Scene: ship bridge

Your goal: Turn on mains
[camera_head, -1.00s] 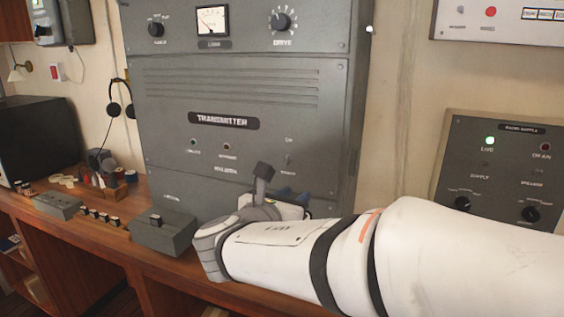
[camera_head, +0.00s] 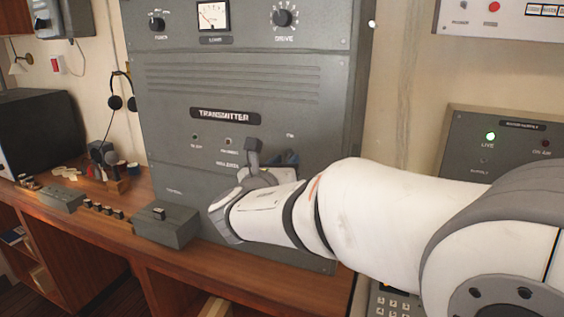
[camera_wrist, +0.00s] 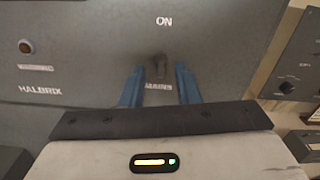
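The grey transmitter panel (camera_head: 225,90) stands on the wooden desk. In the wrist view a small dark toggle switch (camera_wrist: 160,66) sits on this panel, below the word "ON" and above a partly blurred label. My gripper (camera_wrist: 158,84) is open, with one blue finger on each side of the switch. I cannot tell whether either finger touches it. In the head view my gripper (camera_head: 285,158) is at the lower right of the panel and hides the switch. Which way the lever points is hard to tell.
A dark indicator lamp (camera_wrist: 26,46) is left of the switch. A grey box (camera_head: 165,227) stands on the desk left of my arm. A radio supply panel (camera_head: 470,145) with a lit green "LIVE" lamp (camera_head: 490,136) is on the right wall.

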